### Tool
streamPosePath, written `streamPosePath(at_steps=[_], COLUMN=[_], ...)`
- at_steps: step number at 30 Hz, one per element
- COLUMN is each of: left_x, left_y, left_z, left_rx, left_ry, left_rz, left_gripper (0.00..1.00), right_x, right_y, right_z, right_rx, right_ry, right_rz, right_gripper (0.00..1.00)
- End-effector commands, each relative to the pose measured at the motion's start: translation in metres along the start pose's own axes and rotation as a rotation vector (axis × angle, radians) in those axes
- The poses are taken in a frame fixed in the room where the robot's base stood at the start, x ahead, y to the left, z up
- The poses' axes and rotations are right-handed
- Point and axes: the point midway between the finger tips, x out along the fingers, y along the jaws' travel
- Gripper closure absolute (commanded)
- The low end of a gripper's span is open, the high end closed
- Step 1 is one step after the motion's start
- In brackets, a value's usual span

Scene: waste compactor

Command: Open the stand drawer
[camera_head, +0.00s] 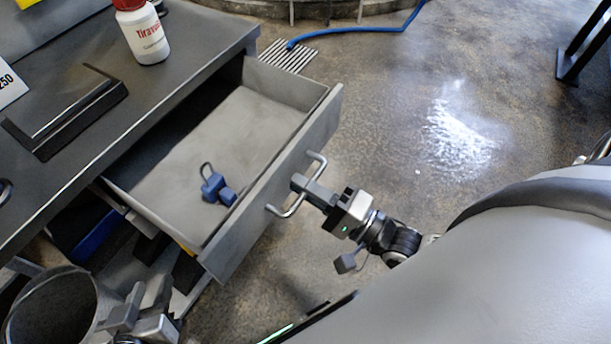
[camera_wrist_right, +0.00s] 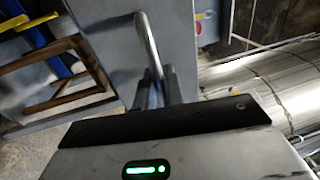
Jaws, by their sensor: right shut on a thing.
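The grey stand drawer (camera_head: 325,115) is pulled well out from under the dark stand top, and its inside shows. A silvery bar handle (camera_head: 316,160) is on its front. My right gripper (camera_head: 300,185) is shut on the middle of this handle. In the right wrist view, the handle (camera_wrist_right: 148,45) runs down between the fingers (camera_wrist_right: 160,90) in front of the grey drawer front (camera_wrist_right: 185,35). My left gripper (camera_head: 138,308) is low at the left, away from the drawer; its fingers look apart and empty.
A blue padlock-like object (camera_head: 216,187) lies in the drawer. A white bottle (camera_head: 143,35) with a red cap stands on the stand top (camera_head: 190,50). A round grey bin (camera_head: 90,300) is beside my left gripper. A blue hose (camera_head: 360,33) lies behind; floor to the right is clear.

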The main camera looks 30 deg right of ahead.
Motion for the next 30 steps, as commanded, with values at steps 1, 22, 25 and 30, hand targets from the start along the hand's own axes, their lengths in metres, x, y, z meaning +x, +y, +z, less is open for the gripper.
streamPosePath(at_steps=[1,22,25,30], left_x=[0.000,0.000,0.001,0.002], left_y=[0.000,0.000,0.000,0.000], left_z=[0.000,0.001,0.001,0.003], left_rx=[0.000,0.000,0.000,0.000], left_ry=[0.000,-0.001,-0.001,-0.001], left_rz=[0.000,0.000,0.000,0.000], left_gripper=[0.64,0.64,0.64,0.64], right_x=[0.000,-0.002,-0.010,-0.042], right_y=[0.000,0.000,0.001,0.002], right_z=[-0.001,0.000,0.000,0.000], right_rx=[-0.002,-0.001,-0.001,-0.001], right_ry=[0.000,0.000,0.000,-0.001], right_rz=[0.000,0.001,0.003,0.008], right_gripper=[1.00,0.72,0.72,0.72])
